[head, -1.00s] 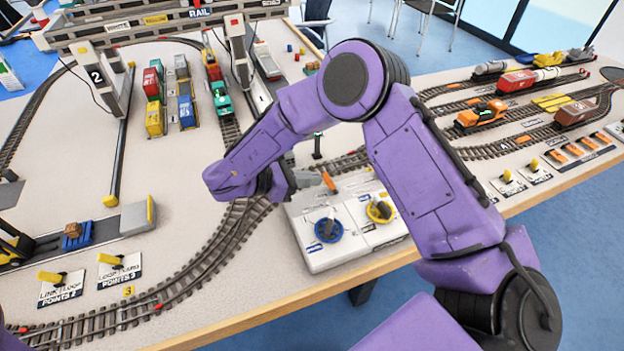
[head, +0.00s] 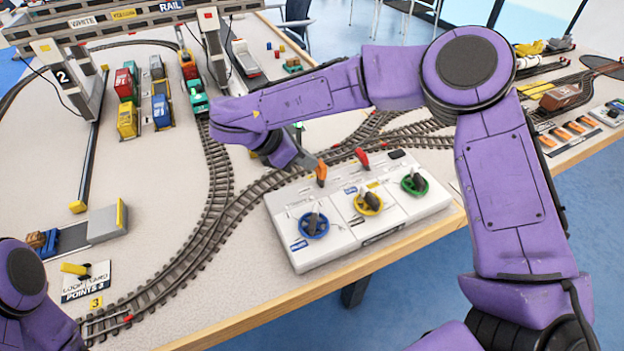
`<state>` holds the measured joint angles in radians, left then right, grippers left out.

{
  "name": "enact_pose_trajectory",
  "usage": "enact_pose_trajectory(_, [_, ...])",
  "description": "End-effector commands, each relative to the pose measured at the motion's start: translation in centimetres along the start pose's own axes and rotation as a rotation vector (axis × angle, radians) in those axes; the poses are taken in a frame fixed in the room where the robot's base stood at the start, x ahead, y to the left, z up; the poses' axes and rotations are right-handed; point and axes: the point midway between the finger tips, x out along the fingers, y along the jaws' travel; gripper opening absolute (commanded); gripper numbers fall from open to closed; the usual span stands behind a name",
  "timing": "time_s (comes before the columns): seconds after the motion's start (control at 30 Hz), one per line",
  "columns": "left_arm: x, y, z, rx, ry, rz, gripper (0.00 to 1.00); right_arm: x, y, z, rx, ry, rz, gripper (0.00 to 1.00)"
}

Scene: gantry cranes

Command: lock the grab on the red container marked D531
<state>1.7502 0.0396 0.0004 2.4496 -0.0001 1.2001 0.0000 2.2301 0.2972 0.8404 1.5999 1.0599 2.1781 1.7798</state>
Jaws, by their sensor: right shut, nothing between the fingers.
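A red container (head: 123,84) stands in the stacked rows at the left, above a yellow container (head: 127,119) in the picture. Another red block (head: 189,70) rides on the train; I cannot read D531 on either. The crane marked 2 (head: 62,78) stands over this yard. A white control box (head: 375,220) carries blue (head: 313,224), yellow (head: 369,203) and green (head: 414,183) wheels, an orange lever (head: 321,174) and a red lever (head: 362,158). My right gripper (head: 308,162) is shut and empty, close beside the orange lever; contact is unclear. My left gripper is out of view.
Curved track (head: 225,215) runs just left of the control box. A yellow-handled points switch (head: 75,269) stands at the lower left near my left arm. The crane beam (head: 110,18) spans the back. The table's wooden front edge (head: 300,305) is close to the box.

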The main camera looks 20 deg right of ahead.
Motion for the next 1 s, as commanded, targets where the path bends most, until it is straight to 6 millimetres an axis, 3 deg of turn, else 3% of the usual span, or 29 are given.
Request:
enact_pose_trajectory(0.1, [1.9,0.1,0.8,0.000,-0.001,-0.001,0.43,0.7,0.2,0.0,-0.007,0.104,0.005,0.00])
enact_pose_trajectory(0.37, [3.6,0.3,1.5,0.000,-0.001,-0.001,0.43,1.4,0.2,1.7,-0.009,0.283,0.004,0.00])
enact_pose_trajectory(1.0, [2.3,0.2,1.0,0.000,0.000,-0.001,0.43,-0.2,0.2,3.0,-0.008,0.270,0.003,0.00])
